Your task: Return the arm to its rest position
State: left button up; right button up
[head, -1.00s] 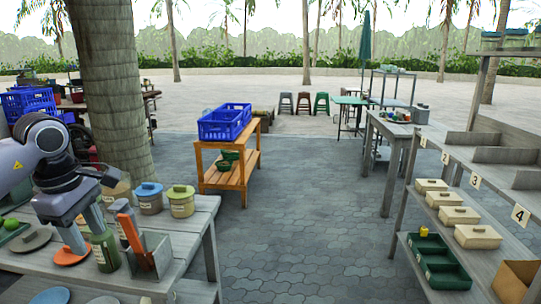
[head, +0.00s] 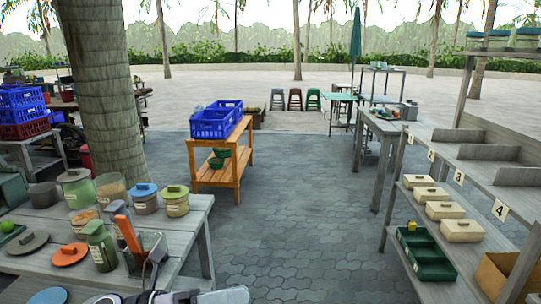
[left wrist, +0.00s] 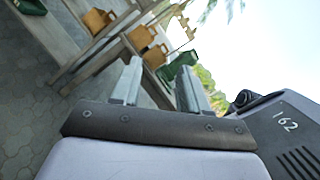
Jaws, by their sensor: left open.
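My left arm lies low in the head view, and part of it shows at the bottom edge beside the grey worktable (head: 188,240). In the left wrist view my left gripper (left wrist: 157,78) is open, with its two grey fingers apart and nothing between them. Beyond the fingers, that view shows a tilted shelf with tan boxes (left wrist: 139,37). My right gripper is not in view.
A wooden stand with a blue crate (head: 216,122) is beyond. Numbered shelves stand at right. The paving (head: 300,230) between is clear.

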pick_arm(q)
jog(key=s+a+f+n+t+y+p, duration=0.1)
jog(key=a+f+n+t+y, duration=0.45)
jog(key=n, duration=0.95)
jog(key=a+f+n+t+y+p, duration=0.1)
jog(key=a+f+n+t+y, duration=0.2)
jog(key=f+n+t+y, duration=0.75)
jog(key=s+a+f+n+g, duration=0.2)
jog(key=s+f+n+g, duration=0.2)
jog(key=s+n, duration=0.2)
jog(key=s+a+f+n+g, duration=0.3)
jog(key=s+f+n+g, duration=0.2)
jog(key=s+n, duration=0.2)
jog(key=shift+s+a+f+n+y, duration=0.3)
jog(key=shift+n+y, duration=0.1)
jog(key=shift+n, duration=0.55)
